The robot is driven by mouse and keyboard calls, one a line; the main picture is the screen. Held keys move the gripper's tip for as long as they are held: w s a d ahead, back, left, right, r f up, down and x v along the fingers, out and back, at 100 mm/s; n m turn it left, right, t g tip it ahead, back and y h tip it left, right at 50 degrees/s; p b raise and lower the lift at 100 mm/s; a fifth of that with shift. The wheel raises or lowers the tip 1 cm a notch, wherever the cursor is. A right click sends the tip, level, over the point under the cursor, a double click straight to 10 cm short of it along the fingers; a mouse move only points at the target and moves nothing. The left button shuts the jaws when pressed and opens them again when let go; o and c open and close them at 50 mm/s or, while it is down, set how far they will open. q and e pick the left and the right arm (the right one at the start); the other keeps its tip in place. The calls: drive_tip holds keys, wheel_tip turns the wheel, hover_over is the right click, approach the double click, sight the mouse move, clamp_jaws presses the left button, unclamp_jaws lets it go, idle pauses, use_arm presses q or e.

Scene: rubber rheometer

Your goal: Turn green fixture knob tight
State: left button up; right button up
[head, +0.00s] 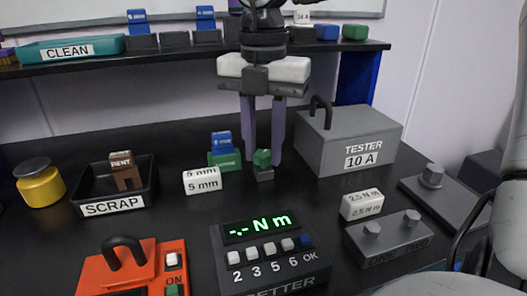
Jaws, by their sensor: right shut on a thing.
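My left gripper does not show.
The grey tester box (345,145) stands close on the right. The setter panel (270,255) is in front. A shelf (180,50) runs behind.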

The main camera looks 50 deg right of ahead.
drive_tip(key=m+b, duration=0.1)
drive_tip(key=m, duration=0.1)
drive_tip(key=shift+f+m, duration=0.15)
drive_tip(key=shift+m, duration=0.25)
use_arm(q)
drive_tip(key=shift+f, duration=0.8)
use_arm(e)
drive_tip(key=shift+m, duration=0.3)
drive_tip(key=m, duration=0.4)
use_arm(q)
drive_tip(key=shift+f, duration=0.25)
use_arm(e)
drive_tip(key=shift+m, duration=0.3)
drive_tip(key=m, duration=0.4)
drive_tip(key=shift+b, duration=0.35)
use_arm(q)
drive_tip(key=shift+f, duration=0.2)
use_arm(e)
drive_tip(key=shift+m, duration=0.3)
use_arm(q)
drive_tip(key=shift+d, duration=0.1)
